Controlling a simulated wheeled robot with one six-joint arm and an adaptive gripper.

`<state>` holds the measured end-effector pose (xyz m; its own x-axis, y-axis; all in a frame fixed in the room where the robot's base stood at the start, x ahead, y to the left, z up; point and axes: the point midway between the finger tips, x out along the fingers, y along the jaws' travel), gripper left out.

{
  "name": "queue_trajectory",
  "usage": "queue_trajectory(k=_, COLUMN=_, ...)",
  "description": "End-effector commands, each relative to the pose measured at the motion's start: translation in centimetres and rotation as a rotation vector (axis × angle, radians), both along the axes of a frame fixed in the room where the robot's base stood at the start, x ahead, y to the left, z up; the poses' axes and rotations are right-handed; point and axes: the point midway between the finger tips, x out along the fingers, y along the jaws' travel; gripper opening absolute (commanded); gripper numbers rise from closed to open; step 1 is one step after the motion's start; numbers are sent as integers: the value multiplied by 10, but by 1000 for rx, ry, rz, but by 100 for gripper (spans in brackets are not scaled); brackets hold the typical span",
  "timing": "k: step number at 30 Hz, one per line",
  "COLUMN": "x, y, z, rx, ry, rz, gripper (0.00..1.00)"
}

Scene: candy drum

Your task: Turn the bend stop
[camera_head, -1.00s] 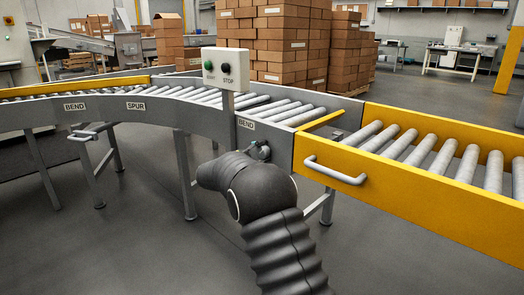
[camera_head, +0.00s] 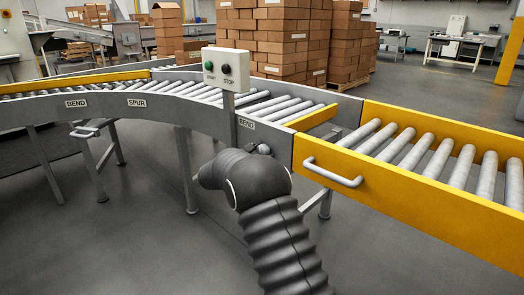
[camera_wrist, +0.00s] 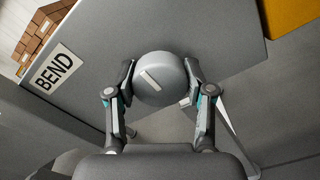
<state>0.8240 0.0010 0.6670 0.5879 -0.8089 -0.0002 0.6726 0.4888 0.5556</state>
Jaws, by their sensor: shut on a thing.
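In the wrist view a round grey knob (camera_wrist: 160,82) with a pale bar mark on its face sits on the grey conveyor side, right of the BEND label (camera_wrist: 55,68). My gripper (camera_wrist: 160,76) is shut on the knob, one finger on each side. The pale mark lies slanted. In the head view a yellow stop bar (camera_head: 311,118) stands across the end of the bend's rollers, by the yellow-sided conveyor. In that view my arm hides most of the gripper and the knob.
A post with a START/STOP box (camera_head: 226,69) rises close to my arm. A yellow-sided roller section (camera_head: 420,190) with a grey handle (camera_head: 333,172) stands at right. Stacked cartons (camera_head: 275,40) stand behind. The floor in front is clear.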

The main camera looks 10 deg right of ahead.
Motion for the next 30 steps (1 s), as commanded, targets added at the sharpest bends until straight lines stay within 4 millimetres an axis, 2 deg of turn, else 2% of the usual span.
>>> queue_trajectory(k=14, x=0, y=0, z=-1, rx=-10, ry=14, rz=-1, gripper=18)
queue_trajectory(k=15, x=0, y=0, z=-1, rx=-10, ry=14, rz=-1, gripper=55)
queue_trajectory(k=18, x=0, y=0, z=-1, rx=-10, ry=14, rz=-1, gripper=78)
queue_trajectory(k=30, x=-3, y=4, z=0, rx=-9, ry=12, rz=1, gripper=78)
